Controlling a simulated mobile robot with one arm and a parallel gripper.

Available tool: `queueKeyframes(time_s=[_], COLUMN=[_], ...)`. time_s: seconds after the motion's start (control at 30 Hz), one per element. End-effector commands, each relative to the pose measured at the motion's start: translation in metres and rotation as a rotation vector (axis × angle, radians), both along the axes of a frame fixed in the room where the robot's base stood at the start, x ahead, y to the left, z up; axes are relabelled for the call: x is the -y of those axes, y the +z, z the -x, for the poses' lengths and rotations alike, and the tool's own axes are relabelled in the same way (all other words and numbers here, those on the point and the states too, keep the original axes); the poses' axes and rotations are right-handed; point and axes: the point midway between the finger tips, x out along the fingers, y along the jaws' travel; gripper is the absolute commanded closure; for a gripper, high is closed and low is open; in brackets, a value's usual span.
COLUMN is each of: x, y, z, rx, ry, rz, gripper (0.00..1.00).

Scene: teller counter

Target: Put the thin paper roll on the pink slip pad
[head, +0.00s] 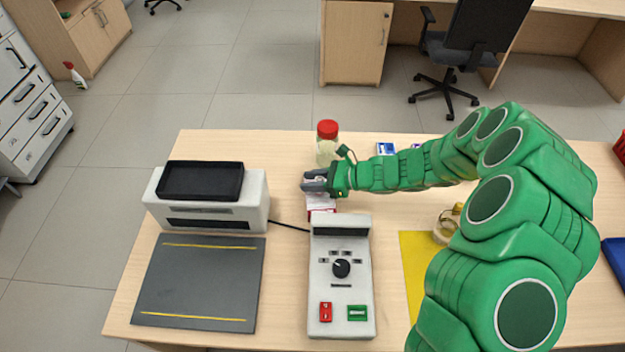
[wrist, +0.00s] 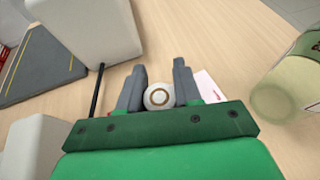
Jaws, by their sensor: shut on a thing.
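My gripper (head: 314,182) is over the counter behind the grey keypad device, its fingers pointing left in the head view. In the wrist view, my gripper (wrist: 158,92) is shut on the thin paper roll (wrist: 159,97), a white roll seen end-on with a brownish ring around its core. The fingers mostly hide the roll in the head view. The pink slip pad (head: 321,203) lies partly under my gripper, pale with a red edge at its front. A pale corner of it (wrist: 211,86) shows right of the fingers in the wrist view. I cannot tell whether the roll touches the pad.
A red-lidded jar (head: 327,150) stands close behind my gripper. The keypad device (head: 341,300) is in front. A white machine (head: 260,196) and dark mat (head: 200,285) are left. A yellow sheet (head: 415,265) and tape roll (head: 447,226) are right. A blue card (head: 386,149) lies behind.

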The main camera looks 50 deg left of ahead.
Motion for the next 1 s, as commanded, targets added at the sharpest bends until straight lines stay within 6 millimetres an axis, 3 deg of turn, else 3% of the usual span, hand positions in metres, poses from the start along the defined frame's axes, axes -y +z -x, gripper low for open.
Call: queueKeyframes(time_s=[0.33, 0.37, 0.5, 1.0], x=[-0.0002, -0.0002, -0.0002, 0.0067], y=[-0.0022, -0.0021, -0.0018, 0.0044], z=[-0.0002, -0.0003, -0.0005, -0.0058], rx=[0.001, 0.001, 0.001, 0.002], ry=[-0.001, -0.001, -0.001, -0.001], rz=[-0.001, -0.001, -0.001, -0.001], gripper=[0.95, 0.64, 0.42, 0.41])
